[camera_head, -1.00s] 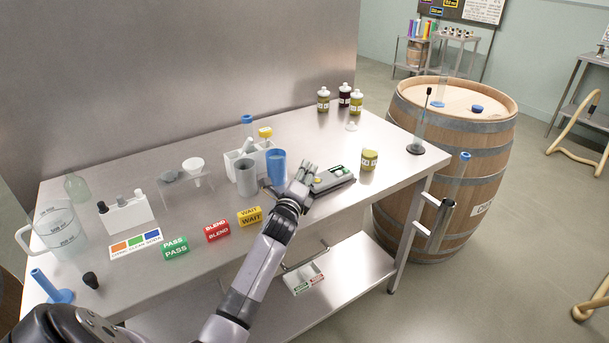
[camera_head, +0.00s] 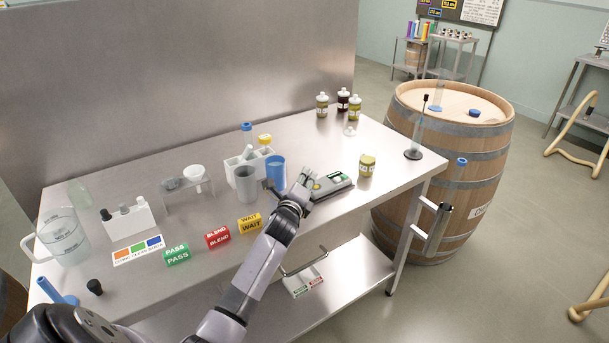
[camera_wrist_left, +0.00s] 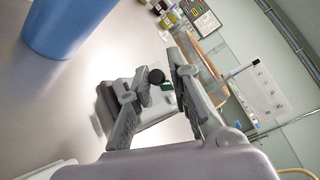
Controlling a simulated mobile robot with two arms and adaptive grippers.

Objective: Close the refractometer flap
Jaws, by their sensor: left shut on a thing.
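The refractometer (camera_head: 338,187) is a flat grey device with a dark top and a small green display, lying near the front right of the steel bench. My left gripper (camera_head: 304,178) is at its left end, low over the bench. In the left wrist view my two fingers (camera_wrist_left: 160,88) stand either side of a small black round knob (camera_wrist_left: 157,76), with the grey refractometer body (camera_wrist_left: 146,101) behind. The gripper is shut on the flap end, though the fingers hide most of the flap and its angle cannot be told. My right gripper is out of view.
A blue cup (camera_head: 275,172) and a grey cup (camera_head: 245,184) stand just left of the gripper. A small jar (camera_head: 367,165) stands right of the refractometer. WAIT (camera_head: 250,223), BLEND (camera_head: 217,237) and PASS (camera_head: 176,253) blocks line the front.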

